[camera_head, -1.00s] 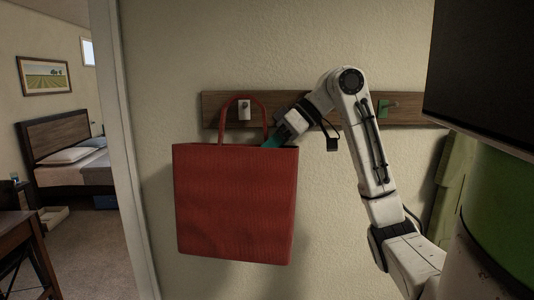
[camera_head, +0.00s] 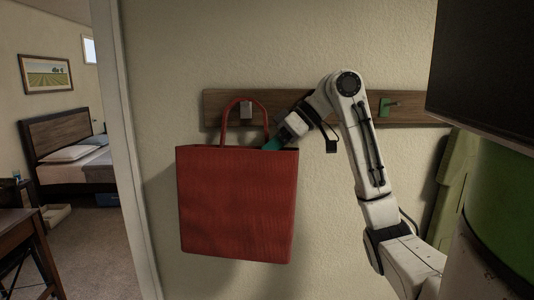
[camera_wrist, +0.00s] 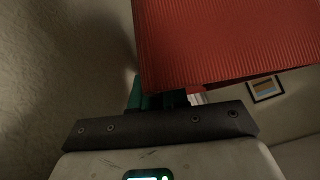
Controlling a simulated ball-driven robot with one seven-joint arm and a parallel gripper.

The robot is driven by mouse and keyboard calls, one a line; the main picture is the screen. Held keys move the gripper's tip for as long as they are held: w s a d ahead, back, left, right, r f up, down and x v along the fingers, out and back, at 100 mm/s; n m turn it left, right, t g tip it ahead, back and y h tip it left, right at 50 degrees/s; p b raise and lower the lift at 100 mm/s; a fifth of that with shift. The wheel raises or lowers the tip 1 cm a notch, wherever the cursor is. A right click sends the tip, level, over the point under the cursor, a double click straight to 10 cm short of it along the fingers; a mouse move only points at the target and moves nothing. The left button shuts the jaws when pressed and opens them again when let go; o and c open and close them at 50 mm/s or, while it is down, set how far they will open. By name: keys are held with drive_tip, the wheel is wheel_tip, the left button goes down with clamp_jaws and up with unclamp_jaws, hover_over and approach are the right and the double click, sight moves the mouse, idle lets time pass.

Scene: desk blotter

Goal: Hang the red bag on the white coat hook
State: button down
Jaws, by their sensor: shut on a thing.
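The red bag (camera_head: 237,205) hangs upright in front of the wall, its handle loop (camera_head: 227,108) standing up. The white coat hook (camera_head: 246,111) is on the wooden rail and shows inside the loop, just below its top. I cannot tell whether the handle rests on the hook. My gripper (camera_head: 272,144), with teal fingers, is shut on the bag near its upper right corner; the fingertips are partly hidden by the bag. In the wrist view the bag (camera_wrist: 230,40) fills the upper right, above the teal fingers (camera_wrist: 150,98).
The wooden rail (camera_head: 305,104) runs along the wall, with a green hook (camera_head: 388,105) farther right. A dark panel (camera_head: 480,50) and green things (camera_head: 449,190) stand at the right. A doorway to a bedroom with a bed (camera_head: 75,165) is at the left.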

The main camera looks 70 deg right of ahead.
drive_tip(key=c, duration=1.1)
unclamp_jaws()
drive_tip(key=shift+o, duration=0.2)
